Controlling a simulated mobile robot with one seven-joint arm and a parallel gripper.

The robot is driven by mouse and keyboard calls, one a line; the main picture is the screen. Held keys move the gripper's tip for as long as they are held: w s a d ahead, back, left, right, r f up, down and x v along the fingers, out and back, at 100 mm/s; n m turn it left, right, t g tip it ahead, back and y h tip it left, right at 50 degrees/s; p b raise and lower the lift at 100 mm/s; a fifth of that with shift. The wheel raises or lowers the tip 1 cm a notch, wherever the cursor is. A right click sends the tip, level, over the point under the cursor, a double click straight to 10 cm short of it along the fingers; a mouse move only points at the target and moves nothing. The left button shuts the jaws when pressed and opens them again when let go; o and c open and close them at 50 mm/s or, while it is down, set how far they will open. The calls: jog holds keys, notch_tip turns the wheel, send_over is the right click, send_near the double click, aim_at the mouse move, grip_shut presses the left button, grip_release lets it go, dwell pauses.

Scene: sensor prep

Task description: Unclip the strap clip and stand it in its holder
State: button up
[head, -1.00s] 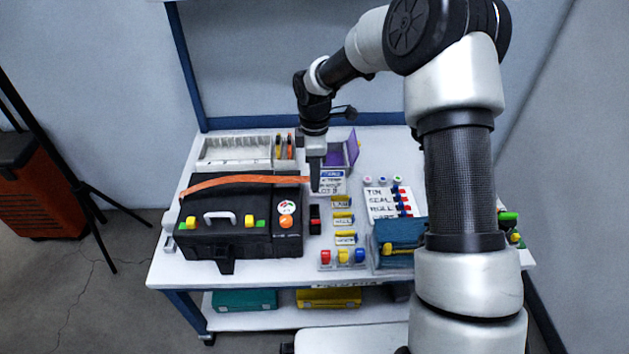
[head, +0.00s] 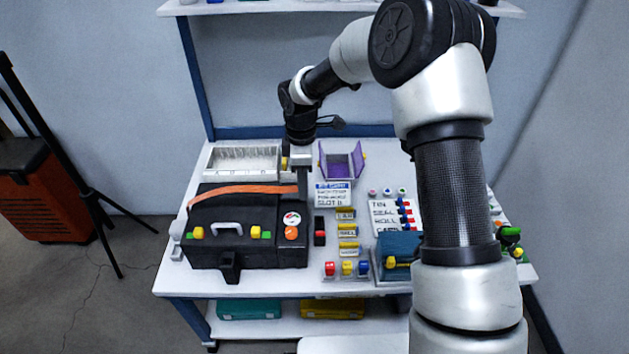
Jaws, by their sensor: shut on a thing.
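The orange strap (head: 245,189) runs across the top of the black case (head: 245,217). Its right end reaches my gripper (head: 303,188). My gripper points down at the case's back right and is shut on the strap's end, where the strap clip is; the fingers hide the clip itself. A small black and red block (head: 319,231) stands just right of the case. I cannot tell whether it is the clip's holder.
A white tray (head: 240,160) and an open purple box (head: 341,160) stand behind. Label plates (head: 346,231), coloured buttons (head: 346,268) and a blue case (head: 397,250) crowd the right. A narrow strip of table along the front edge is clear.

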jog(key=a, duration=0.2)
jog(key=a+f, duration=0.1)
jog(key=a, duration=0.1)
jog(key=s+a, duration=0.1)
jog(key=a, duration=0.1)
jog(key=shift+f+b, duration=0.2)
jog(key=shift+b, duration=0.15)
jog(key=shift+a, duration=0.1)
jog(key=shift+s+a, duration=0.3)
jog(key=shift+a, duration=1.45)
jog(key=shift+s+a, duration=0.3)
jog(key=shift+a, duration=1.4)
jog(key=shift+s+a, duration=0.3)
jog(key=shift+a, duration=1.45)
jog(key=shift+s+a+p, duration=0.25)
jog(key=shift+s+a, duration=0.05)
jog(key=shift+a, duration=1.45)
jog(key=shift+s+a+p, duration=0.3)
jog(key=shift+a, duration=1.45)
jog(key=shift+s+a+p, duration=0.25)
jog(key=shift+s+a, duration=0.05)
jog(key=shift+a, duration=1.45)
jog(key=s+a+p, duration=0.1)
jog(key=a, duration=0.9)
jog(key=shift+s+a+p, duration=0.2)
jog(key=shift+s+p, duration=0.1)
jog(key=shift+s, duration=0.1)
